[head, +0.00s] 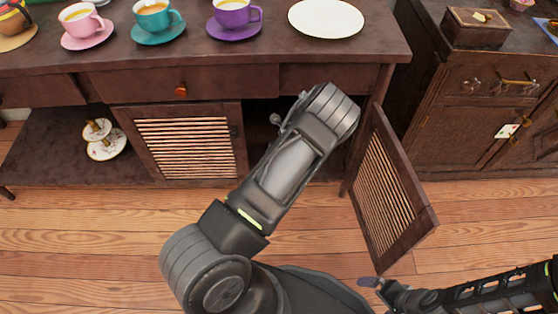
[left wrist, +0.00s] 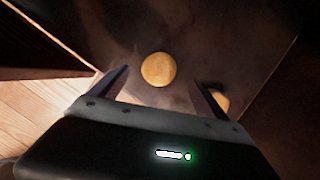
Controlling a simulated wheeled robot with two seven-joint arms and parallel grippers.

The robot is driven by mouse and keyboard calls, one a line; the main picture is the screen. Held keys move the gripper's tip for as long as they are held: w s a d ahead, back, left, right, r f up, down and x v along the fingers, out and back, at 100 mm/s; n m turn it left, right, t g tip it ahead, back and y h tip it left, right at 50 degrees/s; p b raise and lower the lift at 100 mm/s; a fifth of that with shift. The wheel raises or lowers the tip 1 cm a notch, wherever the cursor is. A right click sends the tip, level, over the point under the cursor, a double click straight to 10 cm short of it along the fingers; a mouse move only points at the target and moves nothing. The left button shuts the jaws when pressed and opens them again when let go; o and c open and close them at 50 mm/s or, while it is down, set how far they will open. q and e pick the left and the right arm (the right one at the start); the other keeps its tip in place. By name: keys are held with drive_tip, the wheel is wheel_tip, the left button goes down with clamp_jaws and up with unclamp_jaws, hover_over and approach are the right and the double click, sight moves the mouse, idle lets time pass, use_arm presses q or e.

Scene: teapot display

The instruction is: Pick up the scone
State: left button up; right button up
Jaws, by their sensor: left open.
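A round golden scone (left wrist: 158,69) lies on a dark surface in the left wrist view. My left gripper (left wrist: 162,80) is open, with one finger on each side of the scone in the picture; I see no contact. A second round golden piece (left wrist: 221,98) is partly hidden behind the right finger. In the head view my left arm reaches to the dark cabinet opening, and its fingers and the scones are hidden there. My right gripper (head: 372,283) shows low at the right, small and dark, outside the cabinet; its opening is unclear.
The cabinet's slatted door (head: 386,190) stands open right of my left arm. Another slatted panel (head: 187,146) is to the left. A pink cup (head: 82,24), teal cup (head: 155,18), purple cup (head: 233,14) and white plate (head: 326,18) stand on top. A tiered stand (head: 107,148) is at left.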

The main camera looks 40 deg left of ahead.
use_arm(q)
drive_tip(key=shift+x, duration=0.8)
drive_tip(key=b+x, duration=0.2)
drive_tip(key=x, duration=0.2)
drive_tip(key=shift+f+b, duration=0.15)
drive_tip(key=shift+b, duration=0.25)
drive_tip(key=shift+w+a+f, duration=0.1)
drive_tip(key=shift+a+f, duration=0.1)
drive_tip(key=shift+f, duration=0.25)
